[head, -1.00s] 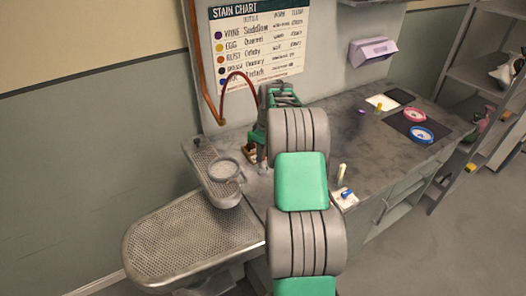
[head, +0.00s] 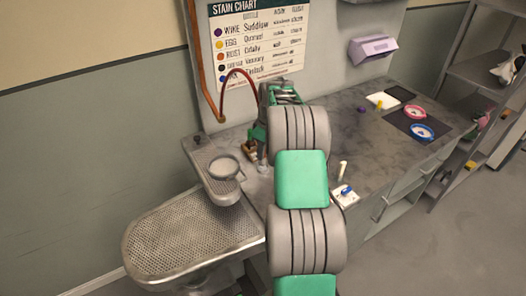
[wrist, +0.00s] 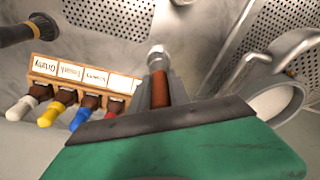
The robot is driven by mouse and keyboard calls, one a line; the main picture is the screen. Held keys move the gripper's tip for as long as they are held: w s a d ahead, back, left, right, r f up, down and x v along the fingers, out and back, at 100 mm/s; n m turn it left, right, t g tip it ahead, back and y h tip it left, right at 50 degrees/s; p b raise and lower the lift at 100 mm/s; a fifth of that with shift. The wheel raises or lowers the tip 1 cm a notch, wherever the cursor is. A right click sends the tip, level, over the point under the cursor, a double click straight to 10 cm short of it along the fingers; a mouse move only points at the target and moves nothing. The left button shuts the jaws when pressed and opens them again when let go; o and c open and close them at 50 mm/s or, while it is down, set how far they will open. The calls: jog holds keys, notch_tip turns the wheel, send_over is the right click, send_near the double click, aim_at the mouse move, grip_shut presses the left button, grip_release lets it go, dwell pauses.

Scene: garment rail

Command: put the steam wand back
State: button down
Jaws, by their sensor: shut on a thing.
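My gripper (wrist: 160,90) is shut on the steam wand (wrist: 159,88), a thin shaft with a red-brown section and a metal tip pointing away from my wrist. In the head view my gripper (head: 262,150) is above the counter beside the small perforated board, mostly hidden by my arm. A dark red hose (head: 238,73) arches from the wall pipe down behind my arm. I cannot make out the wand's holder for certain.
A wooden rack (wrist: 85,82) of labelled, coloured-tip bottles is close left of the wand. A pale round cup (wrist: 276,102) is at the right; it stands on the small perforated board (head: 205,160). A larger perforated board (head: 190,235) is in front. Small dishes (head: 422,132) are far right.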

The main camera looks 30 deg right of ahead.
dwell(0.4)
jog(key=shift+f+b, duration=0.3)
jog(key=shift+f, duration=0.05)
dwell(0.3)
jog(key=shift+f+b, duration=0.45)
jog(key=shift+f, duration=0.15)
jog(key=shift+f, duration=0.25)
dwell(0.4)
jog(key=c, duration=0.8)
grip_release()
jog(key=shift+c, duration=0.2)
